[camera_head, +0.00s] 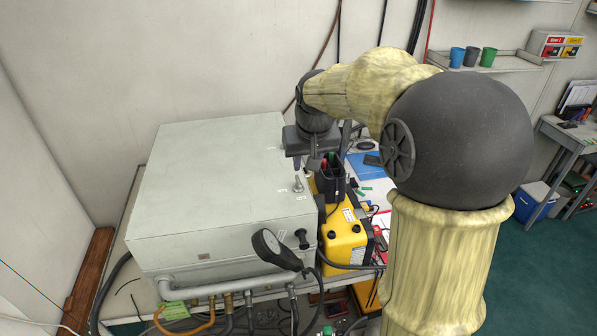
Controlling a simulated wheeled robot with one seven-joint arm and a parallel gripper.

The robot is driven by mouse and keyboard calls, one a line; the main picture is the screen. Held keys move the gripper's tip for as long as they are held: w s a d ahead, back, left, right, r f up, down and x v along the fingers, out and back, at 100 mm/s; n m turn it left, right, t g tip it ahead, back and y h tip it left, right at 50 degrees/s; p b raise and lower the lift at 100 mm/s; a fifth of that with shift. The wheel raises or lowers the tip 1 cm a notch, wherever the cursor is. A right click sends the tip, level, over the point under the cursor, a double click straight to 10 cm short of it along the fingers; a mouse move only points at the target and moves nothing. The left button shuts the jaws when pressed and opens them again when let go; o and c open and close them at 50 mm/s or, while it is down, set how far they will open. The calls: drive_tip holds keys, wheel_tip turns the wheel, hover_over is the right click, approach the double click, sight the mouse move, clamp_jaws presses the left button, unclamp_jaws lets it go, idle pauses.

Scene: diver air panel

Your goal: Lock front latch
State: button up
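A large pale grey box (215,180) with a closed flat lid stands on the table at centre left. A small metal toggle (298,184) stands on its top near the right front corner. A black knob (303,238) sticks out of the box's front at the right. I cannot tell which of these fittings, if any, is the front latch. My gripper (312,158) hangs over the box's right rear edge, behind the toggle and apart from the knob. Its fingers are small and partly lost against dark things behind, so their opening is unclear.
A yellow case (345,238) with a dark holder (332,183) of tools stands close at the box's right. My arm fills the right of the view.

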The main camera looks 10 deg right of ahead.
drive_tip(key=w+r, duration=0.3)
drive_tip(key=r, duration=0.1)
drive_tip(key=p, duration=0.6)
approach(299, 180)
drive_tip(key=x, duration=0.8)
drive_tip(key=shift+a, duration=0.1)
drive_tip(key=shift+s, duration=0.1)
clamp_jaws()
